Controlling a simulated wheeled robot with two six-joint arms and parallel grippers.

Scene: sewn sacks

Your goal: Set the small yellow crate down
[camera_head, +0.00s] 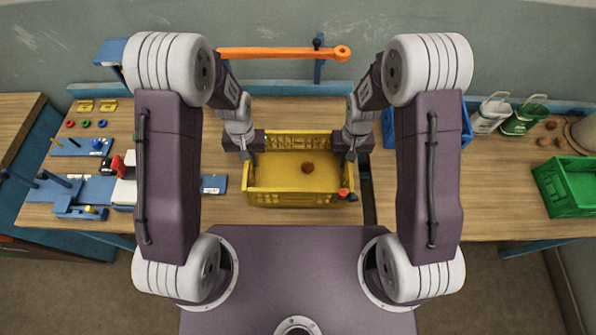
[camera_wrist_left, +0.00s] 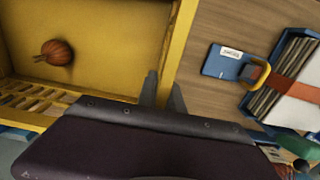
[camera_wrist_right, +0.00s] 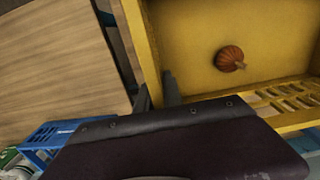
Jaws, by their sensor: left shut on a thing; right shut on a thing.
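The small yellow crate (camera_head: 300,197) is in the middle of the head view, over the wooden table, with a small orange-brown sack (camera_head: 307,168) inside. My left gripper (camera_head: 250,155) is shut on the crate's left wall, and my right gripper (camera_head: 349,154) is shut on its right wall. The left wrist view shows the crate wall (camera_wrist_left: 181,40) between the fingers (camera_wrist_left: 163,92). The right wrist view shows the opposite wall (camera_wrist_right: 146,45) at the fingers (camera_wrist_right: 158,92). The crate looks level. Whether its base touches the table cannot be told.
A blue card (camera_head: 213,184) lies left of the crate. A blue crate (camera_head: 463,135) stands behind my right arm, and a green crate (camera_head: 566,184) is far right. An orange bar (camera_head: 280,53) spans behind. Bare table (camera_head: 500,190) shows on the right, beyond a dark gap.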

